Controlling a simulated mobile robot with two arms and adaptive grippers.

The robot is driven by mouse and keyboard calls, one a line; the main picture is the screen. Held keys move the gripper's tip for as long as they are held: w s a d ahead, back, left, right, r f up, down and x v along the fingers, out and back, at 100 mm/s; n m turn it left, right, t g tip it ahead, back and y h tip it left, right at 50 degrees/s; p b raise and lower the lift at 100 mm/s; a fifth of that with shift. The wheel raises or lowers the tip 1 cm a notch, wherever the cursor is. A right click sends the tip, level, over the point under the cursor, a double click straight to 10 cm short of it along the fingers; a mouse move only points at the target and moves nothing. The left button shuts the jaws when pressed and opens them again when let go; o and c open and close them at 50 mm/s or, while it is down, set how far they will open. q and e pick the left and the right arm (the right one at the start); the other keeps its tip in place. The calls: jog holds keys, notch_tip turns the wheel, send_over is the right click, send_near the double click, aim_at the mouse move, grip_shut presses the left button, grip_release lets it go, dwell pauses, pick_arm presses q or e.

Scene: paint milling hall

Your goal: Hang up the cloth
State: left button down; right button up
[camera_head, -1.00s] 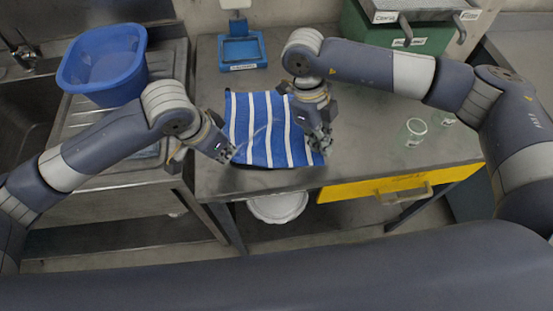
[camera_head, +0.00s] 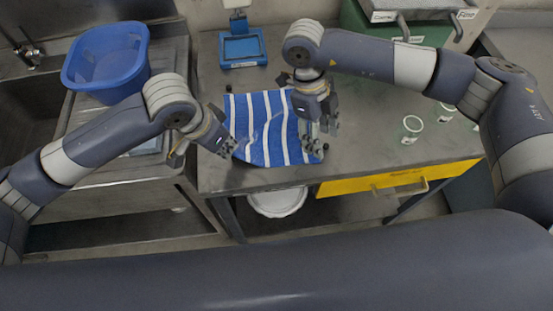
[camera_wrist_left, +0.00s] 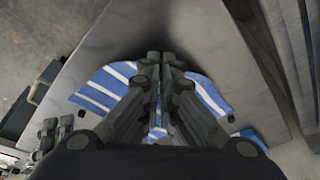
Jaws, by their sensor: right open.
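The blue cloth with white stripes (camera_head: 263,125) lies on the metal bench. My left gripper (camera_head: 232,149) is at its front left corner. In the left wrist view the left gripper's fingers (camera_wrist_left: 161,58) are close together and the cloth (camera_wrist_left: 103,88) spreads from their tips to both sides, so they appear shut on that corner. The exact contact is hidden by the fingers. My right gripper (camera_head: 320,138) is open, over the right part of the cloth, with its fingers pointing down. No hook or hanger for the cloth is identifiable.
A blue tub (camera_head: 106,66) stands on the sink drainer at left. A blue-based device (camera_head: 243,48) stands behind the cloth. Glass jars (camera_head: 412,128) stand at right, near a green box (camera_head: 428,33). A yellow drawer (camera_head: 390,181) is under the front edge. The bench between cloth and jars is clear.

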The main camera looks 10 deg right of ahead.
aim_at(312, 158)
jog(key=shift+c, duration=0.2)
jog(key=shift+c, duration=1.2)
notch_tip(312, 158, up, 5)
jog(key=s+a+t+y, duration=0.1)
jog(key=t+y, duration=0.1)
jog(key=shift+m, duration=0.4)
jog(key=shift+s+a+f, duration=0.1)
jog(key=shift+f, duration=4.9)
jog(key=shift+c, duration=0.4)
grip_shut()
jog(key=shift+r, duration=2.5)
